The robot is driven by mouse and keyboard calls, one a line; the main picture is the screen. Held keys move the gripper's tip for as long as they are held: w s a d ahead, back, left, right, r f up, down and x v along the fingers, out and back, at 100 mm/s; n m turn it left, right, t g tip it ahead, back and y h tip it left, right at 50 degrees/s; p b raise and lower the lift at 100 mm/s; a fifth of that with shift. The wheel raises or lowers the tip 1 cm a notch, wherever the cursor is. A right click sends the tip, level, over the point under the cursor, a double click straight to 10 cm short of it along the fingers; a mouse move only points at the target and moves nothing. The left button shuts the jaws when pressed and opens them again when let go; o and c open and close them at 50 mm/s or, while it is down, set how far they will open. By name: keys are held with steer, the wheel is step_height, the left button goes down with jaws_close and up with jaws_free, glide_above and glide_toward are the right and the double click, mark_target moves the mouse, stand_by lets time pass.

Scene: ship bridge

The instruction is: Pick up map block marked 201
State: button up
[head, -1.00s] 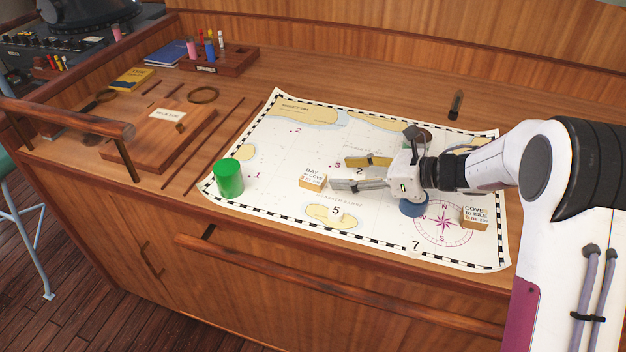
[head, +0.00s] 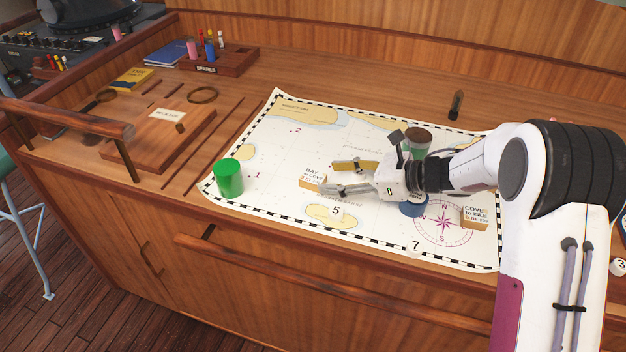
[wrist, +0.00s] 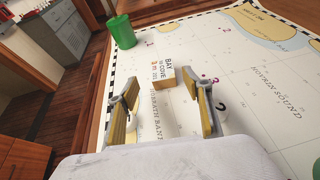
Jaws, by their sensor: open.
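A small wooden map block lettered "BAY to COVE" (head: 312,182) rests on the chart; the small print below, including any number, is too small to read surely. In the wrist view this block (wrist: 164,77) is straight ahead, at the mouth of the jaws. My gripper (head: 332,178) is open and low over the chart, with its fingertips pointing left at the block. It is not closed on it. A second block, "COVE to ISLE" (head: 474,217), lies at the right on the compass rose, its number also unclear.
The chart (head: 270,150) covers the desk. A green cylinder (head: 229,177) stands left of the first block. White numbered pieces 5 (head: 336,212) and 7 (head: 415,246) are in front. A blue cylinder (head: 412,207) and a dark-topped green cylinder (head: 417,141) flank my wrist.

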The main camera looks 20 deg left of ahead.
mark_target(315, 177)
steer(key=shift+w+x, duration=0.1)
steer(key=shift+x, duration=1.2)
steer(key=shift+w+x, duration=0.15)
steer(key=shift+x, duration=1.2)
steer(key=shift+d, duration=0.1)
steer(key=c, duration=1.1)
